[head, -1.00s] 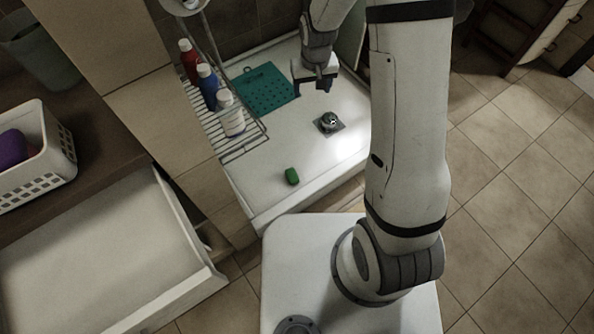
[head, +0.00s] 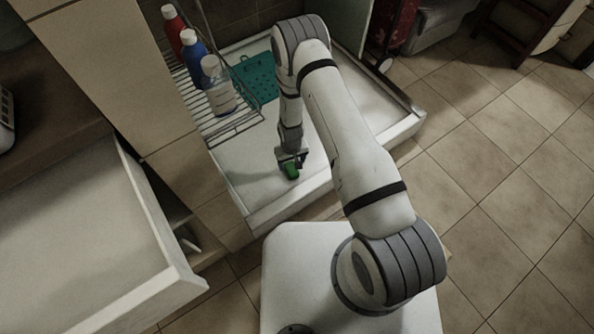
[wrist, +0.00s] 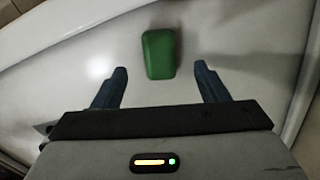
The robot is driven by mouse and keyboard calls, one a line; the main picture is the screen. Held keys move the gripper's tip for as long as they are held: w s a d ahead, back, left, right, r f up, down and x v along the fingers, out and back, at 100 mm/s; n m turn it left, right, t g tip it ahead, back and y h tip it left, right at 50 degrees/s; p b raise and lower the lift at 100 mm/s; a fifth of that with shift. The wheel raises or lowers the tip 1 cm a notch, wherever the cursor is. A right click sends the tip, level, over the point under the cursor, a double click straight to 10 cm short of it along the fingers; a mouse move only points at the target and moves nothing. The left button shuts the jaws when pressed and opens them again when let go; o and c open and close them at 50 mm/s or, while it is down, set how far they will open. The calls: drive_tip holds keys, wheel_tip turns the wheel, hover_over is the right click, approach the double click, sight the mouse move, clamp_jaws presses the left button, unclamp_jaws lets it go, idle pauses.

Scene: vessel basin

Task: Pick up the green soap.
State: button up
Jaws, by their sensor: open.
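The green soap (head: 290,171) lies on the white floor of the shower basin (head: 236,180), near its front edge. In the wrist view the soap (wrist: 159,54) is a rounded green block, upright in the picture. My gripper (wrist: 160,80) is open, with one dark finger on each side of the soap's line. The soap lies ahead of the fingertips, between their lines and a little nearer the left one's side than the right. No contact shows. In the head view my gripper (head: 291,160) is right at the soap and partly covers it.
A wire rack (head: 235,122) at the left of the basin holds a red bottle (head: 175,28), a blue bottle (head: 194,55) and a white bottle (head: 217,86). A teal mat (head: 258,78) lies behind. A raised rim (head: 268,214) borders the basin. An open drawer (head: 75,240) stands at left.

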sight(292, 169)
drive_tip(key=f+b, duration=0.1)
drive_tip(key=f, duration=0.2)
drive_tip(key=f+b, duration=0.1)
drive_tip(key=f, duration=0.2)
drive_tip(key=shift+w, duration=0.2)
drive_tip(key=shift+r, duration=0.2)
drive_tip(key=shift+c, duration=0.6)
drive_tip(key=c, duration=1)
drive_tip(key=shift+o, duration=0.2)
